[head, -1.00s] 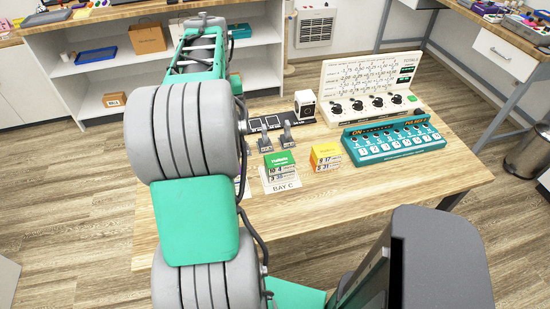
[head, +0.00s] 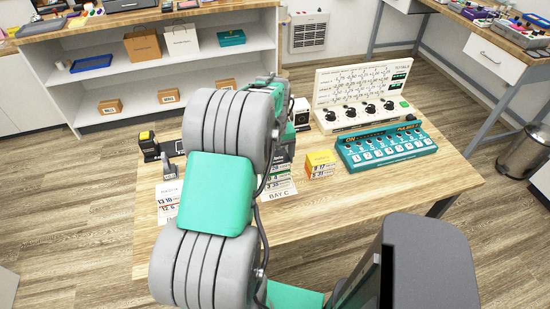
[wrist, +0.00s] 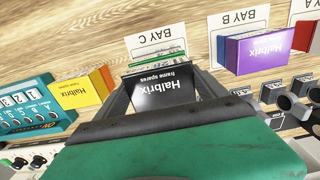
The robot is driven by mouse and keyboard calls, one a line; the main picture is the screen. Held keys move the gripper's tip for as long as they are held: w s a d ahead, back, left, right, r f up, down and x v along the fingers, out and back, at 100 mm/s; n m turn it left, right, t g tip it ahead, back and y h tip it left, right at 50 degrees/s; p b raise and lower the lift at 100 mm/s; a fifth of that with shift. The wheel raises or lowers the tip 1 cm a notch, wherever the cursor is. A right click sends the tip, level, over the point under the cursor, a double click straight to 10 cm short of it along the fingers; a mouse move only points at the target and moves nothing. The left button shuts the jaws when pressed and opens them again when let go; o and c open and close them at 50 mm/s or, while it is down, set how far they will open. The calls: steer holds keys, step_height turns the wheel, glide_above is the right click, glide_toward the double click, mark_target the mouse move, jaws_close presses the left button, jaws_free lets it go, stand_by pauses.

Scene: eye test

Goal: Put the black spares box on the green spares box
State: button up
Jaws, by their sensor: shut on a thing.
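The black spares box (wrist: 162,90), marked "Halbrix frame spares", sits between the two fingers of my gripper (wrist: 165,84) in the wrist view. My gripper is shut on it. In the head view the black box (head: 284,152) shows partly beside my arm, in line over the stack at the BAY C card. The green spares box (wrist: 158,57) shows only as a strip with white label bands beyond the black box; its top is hidden. I cannot tell whether the two boxes touch. My arm hides the gripper in the head view.
A yellow box (head: 320,162) stands close right of the stack, with a teal button panel (head: 385,147) and a dial panel (head: 362,112) beyond. A purple box (wrist: 248,53) stands at BAY B. The table front right (head: 400,188) is clear.

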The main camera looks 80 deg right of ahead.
steer(key=shift+f, duration=0.1)
steer(key=shift+f, duration=0.15)
steer(key=o, duration=1.4)
